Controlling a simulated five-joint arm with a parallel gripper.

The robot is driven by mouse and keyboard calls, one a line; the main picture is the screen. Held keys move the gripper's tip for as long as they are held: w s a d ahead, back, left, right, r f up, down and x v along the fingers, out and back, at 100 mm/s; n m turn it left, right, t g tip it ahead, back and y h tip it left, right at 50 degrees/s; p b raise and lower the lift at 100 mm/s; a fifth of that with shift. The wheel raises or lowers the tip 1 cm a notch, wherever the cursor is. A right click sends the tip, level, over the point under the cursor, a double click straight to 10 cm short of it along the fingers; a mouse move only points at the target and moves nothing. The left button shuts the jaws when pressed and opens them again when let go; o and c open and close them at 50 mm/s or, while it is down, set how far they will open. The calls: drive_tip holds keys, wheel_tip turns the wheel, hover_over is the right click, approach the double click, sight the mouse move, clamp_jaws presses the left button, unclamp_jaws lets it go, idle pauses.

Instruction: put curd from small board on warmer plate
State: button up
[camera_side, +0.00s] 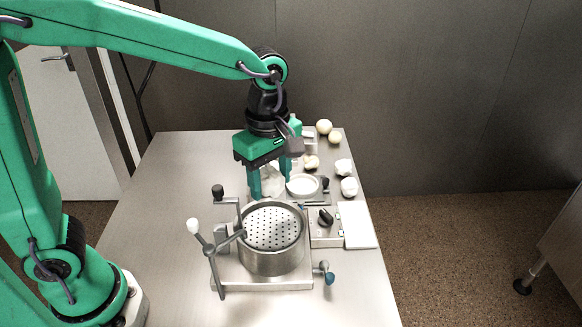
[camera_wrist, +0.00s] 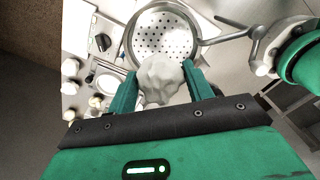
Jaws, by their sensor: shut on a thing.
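My gripper (camera_side: 270,186) is shut on a pale, lumpy curd (camera_wrist: 160,82), held between its two green fingers in the wrist view. In the side view the curd (camera_side: 271,179) is partly hidden by the fingers. The gripper is behind the perforated basket, left of a round white dish (camera_side: 303,185). A flat white square board (camera_side: 357,225) lies at the right, beside a small unit with a black knob (camera_side: 325,217). I cannot tell which of these surfaces is the warmer plate or the small board.
The perforated basket (camera_side: 272,227) sits in a metal pot with a lever stand (camera_side: 207,250) on its left. Several pale lumps (camera_side: 349,186) lie along the table's right edge. The table's left side (camera_side: 175,190) is clear.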

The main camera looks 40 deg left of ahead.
sight(273, 228)
drive_tip(key=shift+f, duration=0.15)
drive_tip(key=shift+f, duration=4.15)
drive_tip(key=shift+f, duration=0.6)
drive_tip(key=o, duration=1.1)
drive_tip(key=shift+c, duration=0.2)
drive_tip(key=shift+r, duration=4)
